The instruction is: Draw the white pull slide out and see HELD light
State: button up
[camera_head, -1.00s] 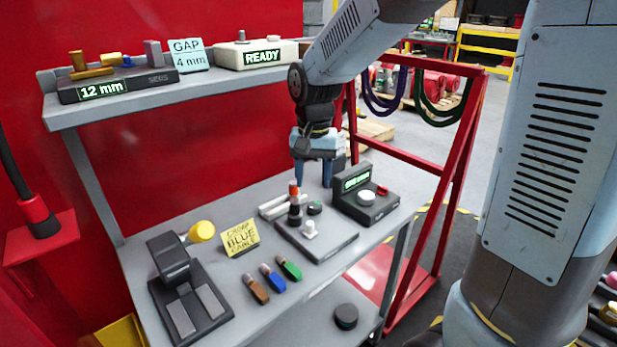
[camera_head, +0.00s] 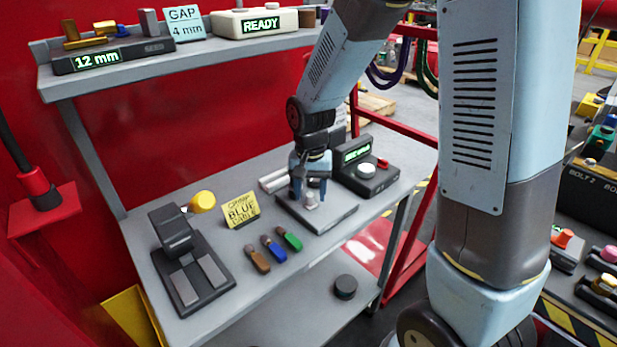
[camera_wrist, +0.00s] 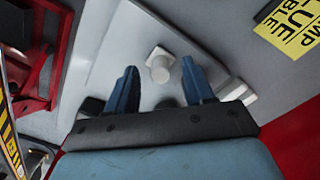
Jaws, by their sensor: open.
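In the head view the knob (camera_head: 311,201) shows just below my gripper (camera_head: 309,188), on the dark-edged plate on the bench. My gripper (camera_wrist: 159,76) is open in the wrist view, with one blue finger on each side of the knob's near side. I cannot tell whether either finger touches it. A dark box with a lit green display (camera_head: 357,152) stands behind and right of the plate; its text is not readable.
A yellow note (camera_head: 240,209), brown, blue and green pieces (camera_head: 273,247) and a black device with a yellow knob (camera_head: 178,240) lie to the left on the bench. A red frame (camera_head: 395,260) stands to the right. The shelf above holds a READY box (camera_head: 255,22).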

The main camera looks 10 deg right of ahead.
jog(key=shift+f, duration=0.95)
jog(key=shift+c, duration=0.3)
jog(key=c, duration=0.6)
jog(key=o, duration=0.4)
jog(key=c, duration=0.3)
